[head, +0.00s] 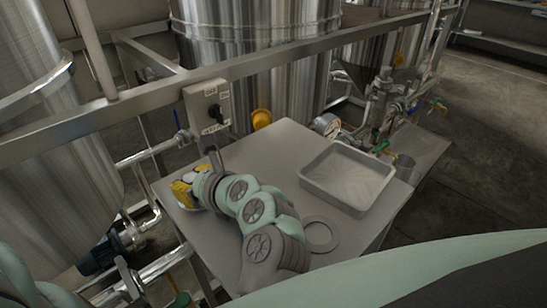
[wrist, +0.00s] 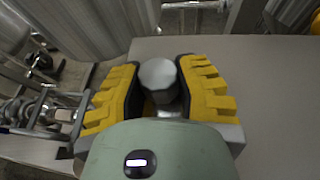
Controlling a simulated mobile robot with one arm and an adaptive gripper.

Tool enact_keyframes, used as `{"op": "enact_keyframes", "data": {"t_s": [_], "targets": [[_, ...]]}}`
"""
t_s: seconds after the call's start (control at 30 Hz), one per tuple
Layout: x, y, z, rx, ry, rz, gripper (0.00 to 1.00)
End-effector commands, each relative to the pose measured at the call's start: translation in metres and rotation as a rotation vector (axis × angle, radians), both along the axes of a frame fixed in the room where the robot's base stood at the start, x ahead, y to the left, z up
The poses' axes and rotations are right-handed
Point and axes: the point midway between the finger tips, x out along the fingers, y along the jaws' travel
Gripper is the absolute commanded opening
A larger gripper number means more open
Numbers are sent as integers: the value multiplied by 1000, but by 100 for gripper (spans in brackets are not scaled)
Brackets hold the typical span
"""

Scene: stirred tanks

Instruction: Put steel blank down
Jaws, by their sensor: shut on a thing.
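The steel blank (wrist: 158,77) is a short grey cylinder with a faceted or round pale top, seen from above in the wrist view. My gripper (wrist: 157,88) has yellow ribbed fingers, one on each side of the blank, and is shut on it. In the head view my gripper (head: 188,193) is low at the left edge of the grey table (head: 275,143).
A shallow metal tray (head: 349,203) stands on the table's right side, with a flat ring (head: 320,250) in front of it. A switch box (head: 208,105) hangs on the rail behind. The table's middle is clear.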

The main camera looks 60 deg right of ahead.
Motion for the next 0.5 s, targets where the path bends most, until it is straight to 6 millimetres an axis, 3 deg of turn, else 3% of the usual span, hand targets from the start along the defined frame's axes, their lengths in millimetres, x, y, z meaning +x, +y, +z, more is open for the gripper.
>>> {"op": "enact_keyframes", "data": {"t_s": [0.07, 0.1, 0.3, 0.5], "targets": [[0, 0, -3, -1, -1, 1, 0], [0, 0, -3, -1, 0, 1, 35], [0, 0, -2, -1, 0, 1, 56], [0, 0, -2, -1, 0, 1, 56]]}}
